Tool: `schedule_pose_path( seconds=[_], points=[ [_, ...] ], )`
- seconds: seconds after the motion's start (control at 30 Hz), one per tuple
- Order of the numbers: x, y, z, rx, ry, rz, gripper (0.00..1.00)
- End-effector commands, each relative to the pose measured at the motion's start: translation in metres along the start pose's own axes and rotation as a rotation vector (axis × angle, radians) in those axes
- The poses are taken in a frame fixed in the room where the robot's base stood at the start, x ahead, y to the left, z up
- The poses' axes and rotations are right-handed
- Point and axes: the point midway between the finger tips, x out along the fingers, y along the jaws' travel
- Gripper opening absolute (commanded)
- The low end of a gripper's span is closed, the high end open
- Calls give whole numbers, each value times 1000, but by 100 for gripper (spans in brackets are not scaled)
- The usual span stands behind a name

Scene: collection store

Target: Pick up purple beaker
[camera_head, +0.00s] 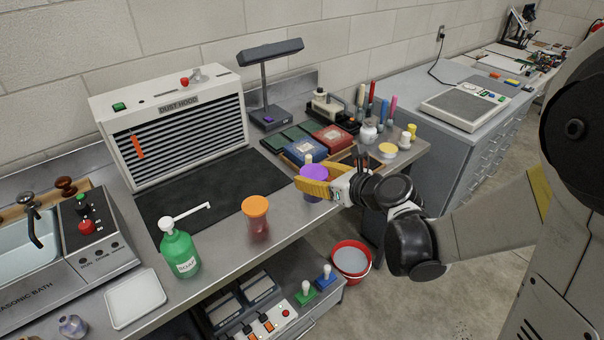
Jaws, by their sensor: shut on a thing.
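The purple beaker (313,173) is near the front edge of the metal bench, to the right of an orange-lidded jar. My gripper (312,187) reaches in from the right with its yellow fingers across the beaker and is shut on it. The fingers cover the beaker's middle; its purple top shows above them and a little of its lower part below. I cannot tell whether the beaker's base touches the bench.
An orange-lidded jar (256,218) and a green soap bottle (178,250) stand left of the gripper. Small boxes (333,138) and several tools are behind it. A red bucket (351,262) is on the floor below. The dark mat (215,187) is mostly clear.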

Motion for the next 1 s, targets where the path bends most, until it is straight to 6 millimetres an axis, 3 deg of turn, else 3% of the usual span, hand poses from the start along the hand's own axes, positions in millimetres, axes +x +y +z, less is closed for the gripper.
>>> schedule_pose_path(
  seconds=[0.4,1.0],
  points=[
    [-28,-12,6,1,0,-1,25],
    [-34,-15,7,0,-1,0,25]
  ],
)
